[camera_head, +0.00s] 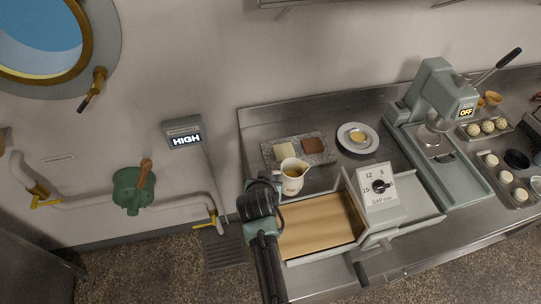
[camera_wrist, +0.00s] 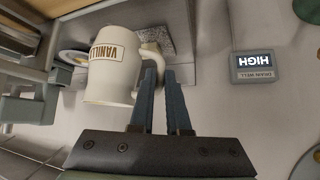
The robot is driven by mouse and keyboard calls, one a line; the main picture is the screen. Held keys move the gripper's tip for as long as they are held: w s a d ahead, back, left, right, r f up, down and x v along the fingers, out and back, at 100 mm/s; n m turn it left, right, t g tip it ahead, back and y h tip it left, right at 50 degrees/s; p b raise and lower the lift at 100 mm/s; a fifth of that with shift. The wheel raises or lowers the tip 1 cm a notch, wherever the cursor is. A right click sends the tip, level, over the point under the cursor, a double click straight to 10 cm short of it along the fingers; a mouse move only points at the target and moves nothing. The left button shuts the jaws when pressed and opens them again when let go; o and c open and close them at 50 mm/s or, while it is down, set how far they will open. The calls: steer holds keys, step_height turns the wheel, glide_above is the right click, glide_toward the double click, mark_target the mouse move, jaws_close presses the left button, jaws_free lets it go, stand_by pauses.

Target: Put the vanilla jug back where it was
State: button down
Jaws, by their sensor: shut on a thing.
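The vanilla jug (camera_head: 292,178) is cream-coloured, with a pour spout and yellowish contents at its open top. In the wrist view the jug (camera_wrist: 112,66) shows a label reading "VANILL", its end cut off. My gripper (camera_head: 272,184) is at the jug's left side in the head view. In the wrist view my gripper's (camera_wrist: 165,82) two fingers are at the jug's handle, shut on it. The jug looks about upright in the head view. I cannot tell whether its base touches the counter or is raised.
A speckled slab (camera_head: 318,157) with a pale and a brown square lies behind the jug. A white plate (camera_head: 371,147) stands to its right. A sheeter with a tan belt (camera_head: 320,224) and dial box (camera_head: 378,187) is in front. A lever press (camera_head: 437,108) stands further right.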

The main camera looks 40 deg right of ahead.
steer(key=s+a+f+n+y, duration=0.2)
steer(key=s+a, duration=0.3)
steer(key=a, duration=0.3)
steer(key=s+a+f+n+t+y, duration=0.1)
steer(key=s+a+f+n+y, duration=0.1)
steer(key=a, duration=0.7)
steer(key=s+a+f+n+t+y, duration=0.1)
steer(key=s+a+f+n, duration=0.3)
steer(key=s+a, duration=0.4)
steer(key=shift+s+a+f+y, duration=0.35)
steer(key=shift+a+f+y, duration=0.05)
steer(key=shift+a+y, duration=0.1)
steer(key=shift+w+n, duration=0.1)
steer(key=shift+n, duration=0.2)
